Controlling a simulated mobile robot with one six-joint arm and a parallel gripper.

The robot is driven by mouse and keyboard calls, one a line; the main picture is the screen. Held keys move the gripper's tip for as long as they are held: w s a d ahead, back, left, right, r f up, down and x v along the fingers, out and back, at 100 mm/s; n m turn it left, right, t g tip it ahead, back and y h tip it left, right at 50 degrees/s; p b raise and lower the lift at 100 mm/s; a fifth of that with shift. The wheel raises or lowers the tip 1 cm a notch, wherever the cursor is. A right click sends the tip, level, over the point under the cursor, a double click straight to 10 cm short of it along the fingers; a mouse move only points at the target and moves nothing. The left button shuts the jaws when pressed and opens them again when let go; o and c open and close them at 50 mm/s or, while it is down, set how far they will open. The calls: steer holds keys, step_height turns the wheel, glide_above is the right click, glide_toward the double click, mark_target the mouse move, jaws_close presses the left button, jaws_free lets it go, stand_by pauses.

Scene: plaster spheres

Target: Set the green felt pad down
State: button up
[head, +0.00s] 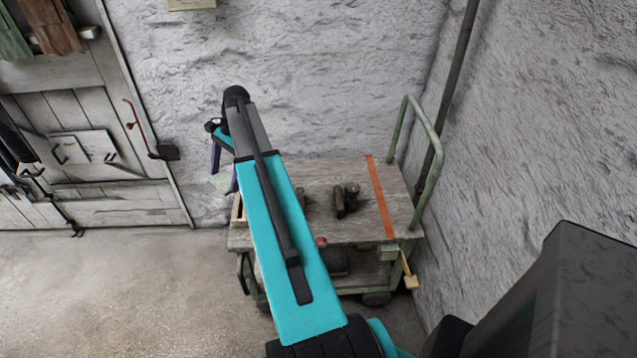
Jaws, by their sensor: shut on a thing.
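The green felt pad (219,182) is a small pale green patch at the lower end of my gripper (224,177), left of my teal arm link. My gripper is shut on the pad and holds it near the back left corner of the cart's wooden top (352,222). The far wall and door edge are behind it. The pad is small in view, and its height over the cart or floor cannot be told. My arm hides much of the left part of the cart top.
A green rail handle (430,150) rises at the right. The top's right end is mostly clear.

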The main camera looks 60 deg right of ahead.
steer(key=s+d+f+m+t+h+b, duration=0.1)
steer(key=s+d+f+m, duration=0.3)
steer(key=s+d, duration=0.6)
steer(key=s+d+f+m+t+b, duration=0.1)
steer(key=s+d+f+m+b, duration=0.2)
steer(key=s+d+f, duration=0.4)
steer(key=s+d+m, duration=0.1)
steer(key=s+d, duration=0.2)
steer(key=d, duration=0.4)
steer(key=shift+s+d+m+t+h, duration=0.2)
steer(key=shift+d+m+t+h, duration=0.05)
steer(key=shift+m+t+h, duration=0.15)
steer(key=shift+p, duration=0.45)
steer(key=shift+w+f+b, duration=0.1)
steer(key=shift+f+b, duration=0.75)
steer(key=shift+f, duration=2.05)
steer(key=shift+p, duration=0.55)
steer(key=shift+f+b, duration=0.55)
steer(key=shift+f, duration=1.2)
